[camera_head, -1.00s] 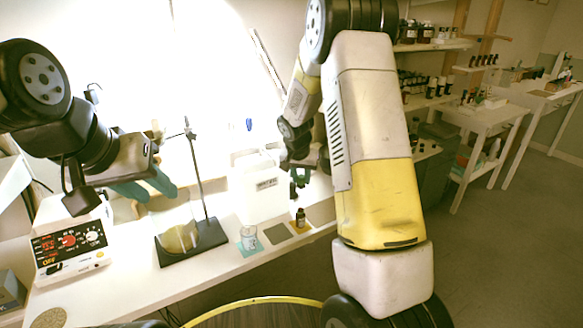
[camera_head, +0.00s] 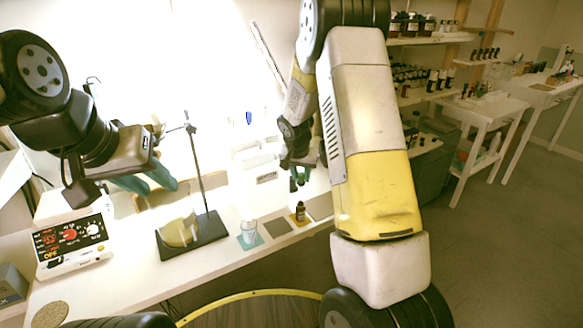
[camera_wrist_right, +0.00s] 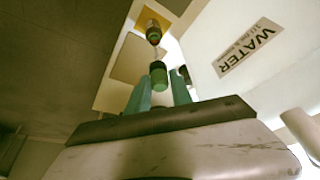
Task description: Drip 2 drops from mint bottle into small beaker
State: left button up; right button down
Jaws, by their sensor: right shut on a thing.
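The mint bottle (camera_head: 300,211), small and dark, stands upright on an orange mat; it also shows beyond my fingers in the right wrist view (camera_wrist_right: 153,27). My right gripper (camera_head: 298,183) is above it, its teal fingers shut on a green-capped dropper (camera_wrist_right: 158,74). The dropper appears to point toward the bottle; I cannot tell whether its tip is inside the neck. The small beaker (camera_head: 249,233), clear, stands on a teal mat to the left of the bottle. My left gripper (camera_head: 152,184) is open and empty at the left, above the counter.
A grey mat (camera_head: 278,228) lies empty between beaker and bottle. A black stand (camera_head: 195,237) with a rod and a yellowish vessel (camera_head: 180,230) is further left. A white water container (camera_wrist_right: 235,45) stands close behind the right gripper. A control unit (camera_head: 72,243) is far left.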

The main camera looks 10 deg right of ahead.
aim_at(301, 192)
jog(key=shift+f, duration=3.9)
jog(key=c, duration=1.7)
grip_release()
jog(key=shift+c, duration=0.6)
jog(key=shift+r, duration=4.35)
